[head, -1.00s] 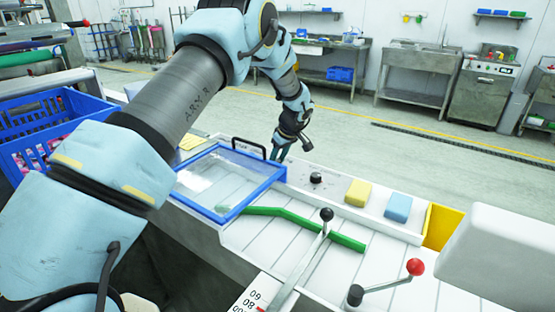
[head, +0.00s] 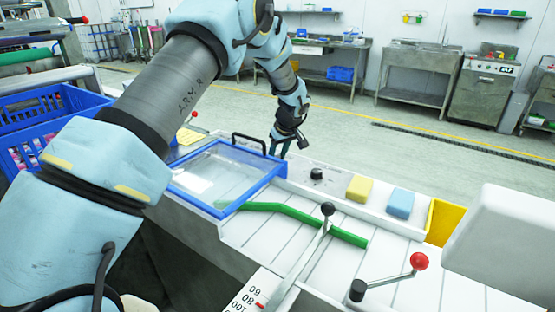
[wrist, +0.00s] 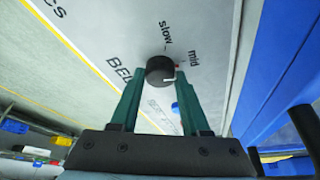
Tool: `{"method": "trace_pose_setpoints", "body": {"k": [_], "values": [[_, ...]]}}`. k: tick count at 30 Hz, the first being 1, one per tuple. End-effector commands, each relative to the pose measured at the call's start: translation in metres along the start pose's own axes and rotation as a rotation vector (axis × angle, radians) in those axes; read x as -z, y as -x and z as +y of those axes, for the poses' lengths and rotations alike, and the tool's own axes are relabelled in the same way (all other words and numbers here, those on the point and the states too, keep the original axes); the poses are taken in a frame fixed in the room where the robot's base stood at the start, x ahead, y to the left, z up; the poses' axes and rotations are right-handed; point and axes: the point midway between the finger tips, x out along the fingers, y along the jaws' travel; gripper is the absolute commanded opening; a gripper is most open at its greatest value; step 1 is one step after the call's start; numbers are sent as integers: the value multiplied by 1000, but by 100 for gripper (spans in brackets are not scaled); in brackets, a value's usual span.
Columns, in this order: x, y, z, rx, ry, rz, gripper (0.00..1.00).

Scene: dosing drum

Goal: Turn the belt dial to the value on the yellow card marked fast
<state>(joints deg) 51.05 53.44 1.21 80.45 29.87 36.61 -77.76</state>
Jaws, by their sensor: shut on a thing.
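In the wrist view, the black round belt dial (wrist: 160,70) sits on a pale panel. The words "slow" and "mid" are printed beside it, and part of a word starting "BEL" shows. A small red mark is at the dial's edge on the "mid" side. My gripper (wrist: 160,78) is shut on the dial, one green finger on each side. In the head view, my gripper (head: 279,150) reaches down behind the blue-framed clear lid, and this dial is hidden. A yellow card-like piece (head: 188,136) shows beyond the lid; I cannot read any marking on it.
The blue-framed lid (head: 278,171) and its black handle (head: 248,138) are close to my gripper. Another black knob (head: 316,174), a yellow block (head: 359,188) and a blue block (head: 400,204) stand right of it. Two levers rise in front.

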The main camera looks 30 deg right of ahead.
Motion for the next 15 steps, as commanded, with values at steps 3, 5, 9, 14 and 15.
{"method": "trace_pose_setpoints", "body": {"k": [3, 5, 9, 14, 15], "values": [[-2, -4, -1, -38, -87, 1, 0], [-1, -3, -1, -60, -138, 1, 0], [0, -2, -2, -112, -261, 1, 0], [1, -1, -3, -169, -400, 0, 0], [1, -1, -4, -183, -433, 0, 0]]}}
